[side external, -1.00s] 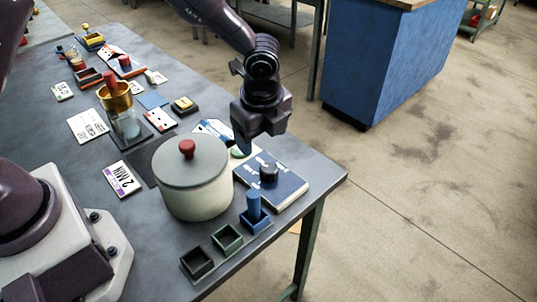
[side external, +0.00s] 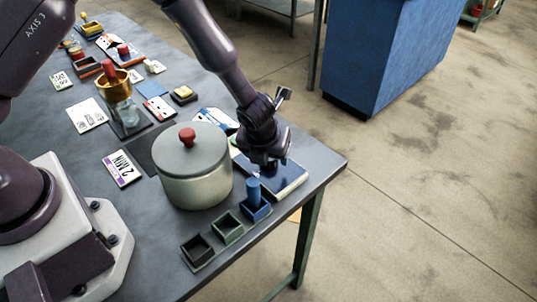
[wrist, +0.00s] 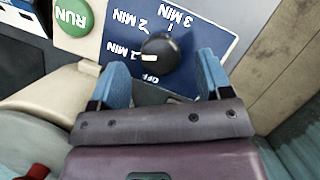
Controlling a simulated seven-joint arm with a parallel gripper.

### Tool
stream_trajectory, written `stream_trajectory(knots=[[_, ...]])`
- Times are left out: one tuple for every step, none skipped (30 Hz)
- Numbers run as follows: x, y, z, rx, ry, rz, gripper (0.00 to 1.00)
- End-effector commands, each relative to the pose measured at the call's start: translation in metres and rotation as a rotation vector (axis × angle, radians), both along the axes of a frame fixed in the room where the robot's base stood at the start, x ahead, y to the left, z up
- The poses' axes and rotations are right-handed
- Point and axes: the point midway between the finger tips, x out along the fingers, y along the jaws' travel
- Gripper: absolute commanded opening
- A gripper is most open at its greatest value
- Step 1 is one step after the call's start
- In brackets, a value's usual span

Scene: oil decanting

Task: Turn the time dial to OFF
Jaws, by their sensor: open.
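The time dial (wrist: 160,50) is a round black knob with a white mark, on a blue panel (wrist: 225,28) lettered OFF, 1 MIN, 2 MIN and 3 MIN. Its white mark is on the side toward the 1 MIN label, with OFF (wrist: 150,78) nearest my gripper. My gripper (wrist: 162,63) is open, its two blue fingers on either side of the dial with gaps showing. I cannot tell how close the fingertips are in height. In the side view my gripper (side external: 268,162) is low over the panel (side external: 290,180) and hides the dial.
A green RUN button (wrist: 74,17) is beside the panel. A lidded pot (side external: 195,175) with a red knob stands close left of my gripper. A blue peg in a holder (side external: 254,198) stands in front. The table edge is just right of the panel.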

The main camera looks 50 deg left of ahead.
Motion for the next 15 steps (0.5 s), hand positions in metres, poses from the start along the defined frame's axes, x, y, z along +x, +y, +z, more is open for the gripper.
stream_trajectory(knots=[[0.002, 0.001, -0.008, 0.001, 0.003, 0.0, 0.71], [0.004, 0.002, -0.011, 0.0, 0.001, 0.0, 0.71], [0.005, 0.003, -0.015, 0.001, 0.002, 0.001, 0.71], [0.006, 0.004, -0.017, 0.001, 0.002, 0.001, 0.71], [0.007, 0.004, -0.019, 0.0, 0.0, 0.001, 0.71], [0.008, 0.005, -0.021, 0.0, 0.0, 0.001, 0.71], [0.008, 0.005, -0.022, 0.0, 0.0, 0.002, 0.71], [0.008, 0.005, -0.023, 0.0, 0.0, 0.002, 0.71], [0.009, 0.005, -0.024, 0.0, 0.0, 0.002, 0.71], [0.009, 0.006, -0.024, 0.001, -0.001, 0.002, 0.71], [0.009, 0.005, -0.024, 0.001, -0.001, 0.001, 0.71], [0.009, 0.006, -0.024, 0.0, -0.001, 0.001, 0.71], [0.009, 0.006, -0.024, 0.0, -0.001, 0.001, 0.71], [0.009, 0.005, -0.024, 0.0, -0.001, 0.001, 0.71], [0.009, 0.005, -0.024, 0.0, -0.001, 0.001, 0.71]])
